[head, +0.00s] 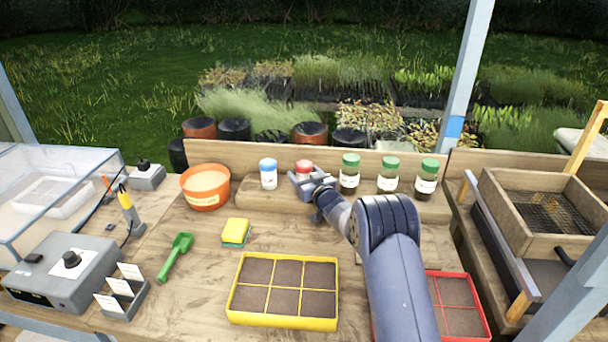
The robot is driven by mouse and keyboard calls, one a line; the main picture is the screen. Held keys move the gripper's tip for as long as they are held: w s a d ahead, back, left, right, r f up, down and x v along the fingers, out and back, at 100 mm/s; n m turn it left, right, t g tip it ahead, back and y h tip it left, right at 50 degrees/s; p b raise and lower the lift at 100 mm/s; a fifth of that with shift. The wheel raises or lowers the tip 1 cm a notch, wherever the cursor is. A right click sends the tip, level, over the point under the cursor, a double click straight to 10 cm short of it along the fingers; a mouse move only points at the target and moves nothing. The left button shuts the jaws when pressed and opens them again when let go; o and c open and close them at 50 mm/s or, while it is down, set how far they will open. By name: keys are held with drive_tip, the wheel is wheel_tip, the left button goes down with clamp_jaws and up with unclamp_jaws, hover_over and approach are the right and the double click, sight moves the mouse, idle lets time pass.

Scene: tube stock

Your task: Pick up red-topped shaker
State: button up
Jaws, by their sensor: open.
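The red-topped shaker (304,165) stands on the wooden shelf at the back of the bench in the head view. Only its red top shows clearly; its body is hidden behind my gripper. My gripper (303,182) is open and right in front of the shaker. I cannot tell whether the fingers are around it or just short of it. A blue-topped shaker (268,174) stands to its left. A green-topped jar (349,174) stands to its right.
Two more green-topped jars (388,175) (427,177) stand further right on the shelf. An orange bowl (205,187) is at left. A yellow tray (283,290) and a red tray (459,305) lie in front. A sponge (236,232) and green scoop (175,256) lie on the bench.

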drive_tip(key=shift+w, duration=0.1)
drive_tip(key=shift+c, duration=0.3)
drive_tip(key=c, duration=1.1)
